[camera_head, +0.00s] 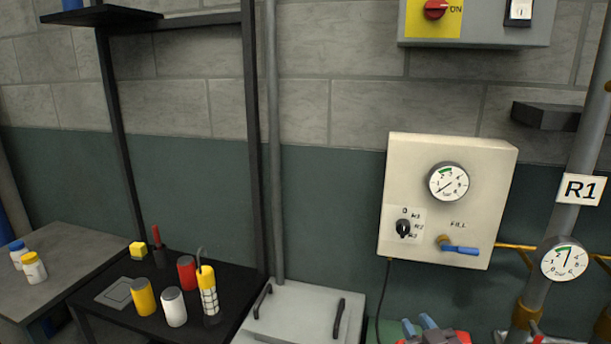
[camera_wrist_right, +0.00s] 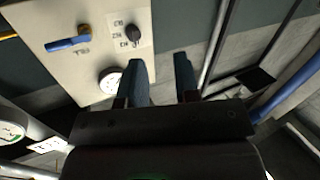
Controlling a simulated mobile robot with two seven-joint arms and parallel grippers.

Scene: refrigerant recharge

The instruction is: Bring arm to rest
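My right gripper (camera_head: 418,325) shows at the bottom of the head view, below the cream fill panel (camera_head: 400,160). In the right wrist view its two blue fingers (camera_wrist_right: 161,80) stand apart with nothing between them. The panel has a round gauge (camera_head: 448,183), a black selector knob (camera_head: 403,228) and a blue-handled fill valve (camera_head: 460,250), its handle about level. The panel is upside down in the wrist view (camera_wrist_right: 75,25), beyond the fingers and apart from them. My left gripper is not in view.
A pipe labelled R1 (camera_head: 581,189) with a second gauge (camera_head: 564,260) stands at the right. A black table (camera_head: 95,322) holds several cylinders and a yellow cube (camera_head: 138,249). A pale box with black handles (camera_head: 300,308) is left of my gripper. A switch box (camera_head: 480,22) hangs above.

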